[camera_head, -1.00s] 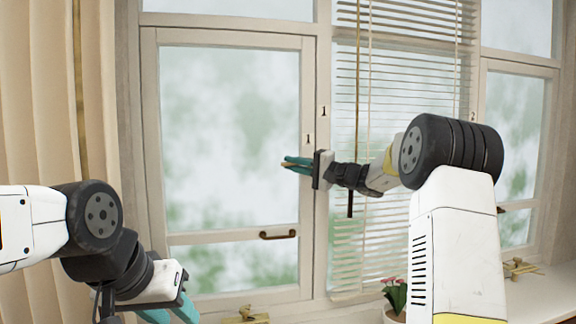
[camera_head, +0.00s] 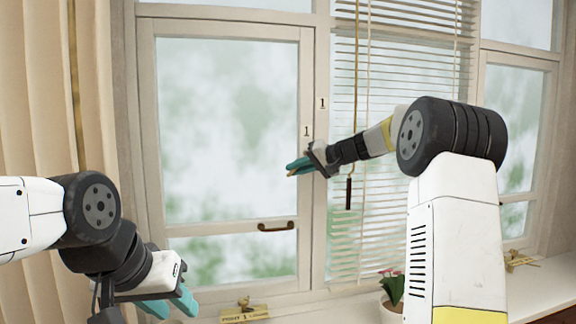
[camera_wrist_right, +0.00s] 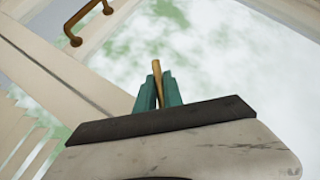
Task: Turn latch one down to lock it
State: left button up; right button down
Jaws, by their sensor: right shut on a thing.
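Latch one, a slim brass lever (camera_wrist_right: 157,75), shows between the teal fingers in the right wrist view. In the head view it is mostly hidden by the gripper. My right gripper (camera_head: 298,168) is shut on it at the right edge of the left window casement (camera_head: 307,90), just below the "1" labels. Its fingers point left and slightly down. My left gripper (camera_head: 170,306) hangs at the lower left, apart from the window, with its two fingers spread and nothing between them.
A brass handle (camera_head: 276,226) sits lower on the same casement, and in the wrist view (camera_wrist_right: 85,18). Blinds (camera_head: 375,220) and a dark cord pull (camera_head: 348,192) hang behind my right arm. A potted plant (camera_head: 392,288) and brass fittings (camera_head: 245,312) are along the sill.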

jog(key=shift+w+d+f+n+h, duration=0.1)
jog(key=shift+d+f+n+h, duration=0.3)
jog(key=shift+d+n+h, duration=0.65)
jog(key=shift+w+d+f+n+h, duration=0.1)
jog(key=shift+d+f+n+h, duration=0.35)
jog(key=shift+h, duration=1.05)
jog(key=shift+w+d+f+n+h, duration=0.1)
jog(key=shift+d+f+n+h, duration=0.2)
jog(key=shift+d+n+h, duration=0.75)
jog(key=shift+a+m+h, duration=0.15)
jog(key=shift+m+h, duration=0.1)
jog(key=shift+h, duration=0.05)
jog(key=c, duration=1.5)
grip_release()
jog(key=shift+r, duration=0.1)
jog(key=v, duration=0.7)
jog(key=shift+s+r, duration=0.2)
jog(key=shift+r, duration=0.05)
jog(key=shift+s, duration=0.1)
